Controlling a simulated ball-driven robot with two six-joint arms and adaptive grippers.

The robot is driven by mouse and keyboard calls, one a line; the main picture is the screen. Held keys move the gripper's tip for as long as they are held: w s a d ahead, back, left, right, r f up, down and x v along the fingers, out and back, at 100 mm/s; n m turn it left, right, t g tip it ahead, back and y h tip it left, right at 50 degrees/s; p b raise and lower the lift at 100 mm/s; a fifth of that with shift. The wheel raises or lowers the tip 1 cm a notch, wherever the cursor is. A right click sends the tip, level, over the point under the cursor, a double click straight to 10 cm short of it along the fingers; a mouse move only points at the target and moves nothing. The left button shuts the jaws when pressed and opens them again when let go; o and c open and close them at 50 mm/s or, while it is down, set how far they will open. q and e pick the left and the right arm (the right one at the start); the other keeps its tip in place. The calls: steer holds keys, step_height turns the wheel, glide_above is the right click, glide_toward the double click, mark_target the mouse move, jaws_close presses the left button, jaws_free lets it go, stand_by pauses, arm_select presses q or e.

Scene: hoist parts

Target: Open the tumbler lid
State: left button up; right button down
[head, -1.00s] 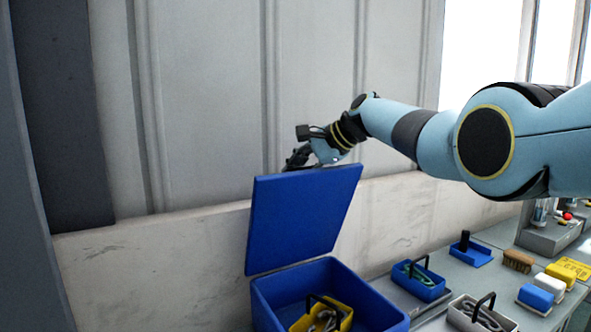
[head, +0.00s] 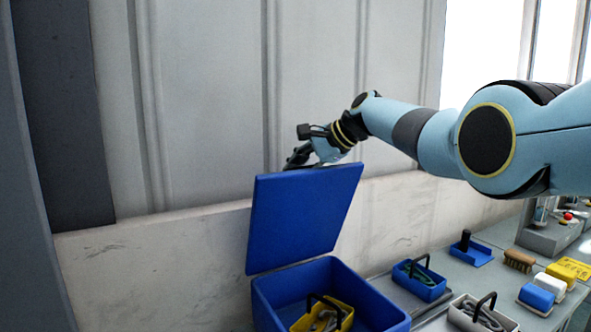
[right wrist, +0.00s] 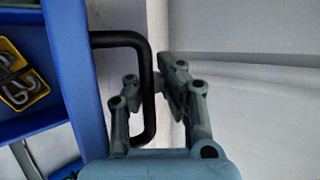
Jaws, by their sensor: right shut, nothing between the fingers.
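The blue tumbler box (head: 275,300) stands at the bottom of the head view, with its blue lid (head: 303,218) raised steeply at the back left. My right gripper (head: 297,160) is at the lid's top edge, partly hidden behind it. In the right wrist view, the lid (right wrist: 78,75) is seen nearly edge-on. Its black handle (right wrist: 149,100) shows between my right gripper's (right wrist: 152,75) fingers in the picture. The gripper is shut with nothing gripped. My left gripper is out of view.
Inside the box is a yellow tray (head: 345,318) with metal parts. To the right on the grey bench are a blue tray (head: 425,290), a grey tray (head: 462,318), a brush (head: 519,260) and coloured blocks. A pale wall stands close behind the lid.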

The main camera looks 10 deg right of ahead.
steer(key=shift+w+r, duration=0.35)
steer(key=shift+r, duration=0.5)
steer(key=c, duration=1.6)
jaws_free()
steer(key=shift+w+d+f, duration=0.2)
steer(key=shift+w+f, duration=0.05)
steer(key=shift+c, duration=0.2)
steer(key=shift+s, duration=0.1)
steer(key=shift+s, duration=0.1)
